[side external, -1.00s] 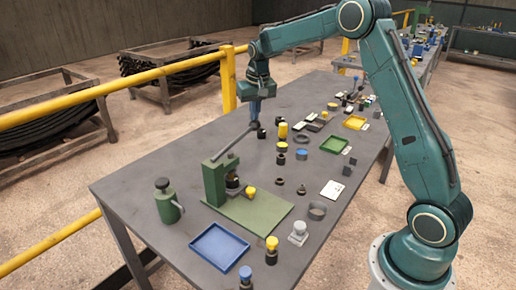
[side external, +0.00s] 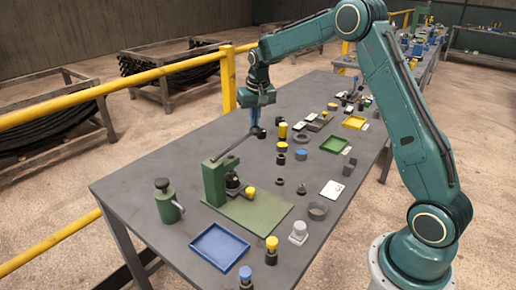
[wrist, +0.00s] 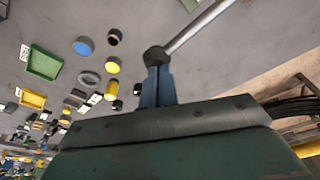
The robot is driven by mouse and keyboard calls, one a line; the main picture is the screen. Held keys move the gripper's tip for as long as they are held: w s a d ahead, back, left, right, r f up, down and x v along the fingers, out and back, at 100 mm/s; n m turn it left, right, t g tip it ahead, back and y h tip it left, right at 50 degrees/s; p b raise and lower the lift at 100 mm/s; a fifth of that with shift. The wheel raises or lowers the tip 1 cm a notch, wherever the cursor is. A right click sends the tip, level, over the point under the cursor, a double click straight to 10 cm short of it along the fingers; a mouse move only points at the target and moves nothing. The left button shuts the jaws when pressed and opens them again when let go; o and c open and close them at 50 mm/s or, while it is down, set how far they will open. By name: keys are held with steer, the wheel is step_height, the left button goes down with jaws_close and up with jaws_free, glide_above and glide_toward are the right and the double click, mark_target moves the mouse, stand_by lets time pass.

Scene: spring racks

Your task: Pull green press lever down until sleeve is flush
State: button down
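The green press (side external: 213,184) stands on its green base plate (side external: 250,213) near the front of the table. Its grey lever (side external: 230,147) slopes up from the press head towards the back right. In the wrist view, the lever rod (wrist: 198,30) ends in a dark knob (wrist: 156,56). My gripper (side external: 255,130) is at this raised end; its blue fingers (wrist: 158,78) are close together with their tips on the knob. A dark round part (side external: 233,182) sits under the press head, with a yellow piece (side external: 251,191) beside it. I cannot make out the sleeve's seating.
A green hand-sized device (side external: 167,204) stands left of the press, and a blue tray (side external: 219,246) in front. A yellow rail (side external: 120,84) runs behind the table.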

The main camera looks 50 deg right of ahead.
mark_target(255, 130)
steer(key=shift+s+a+x, duration=0.1)
steer(key=shift+s+x, duration=0.1)
steer(key=shift+x, duration=0.95)
steer(key=shift+s+a+x, duration=0.15)
steer(key=shift+s+x, duration=0.05)
steer(key=shift+x, duration=0.9)
steer(key=w+d+v, duration=0.1)
steer(key=w+v, duration=0.1)
steer(key=v, duration=1)
steer(key=shift+r, duration=0.7)
stand_by(1.2)
steer(key=shift+d, duration=0.1)
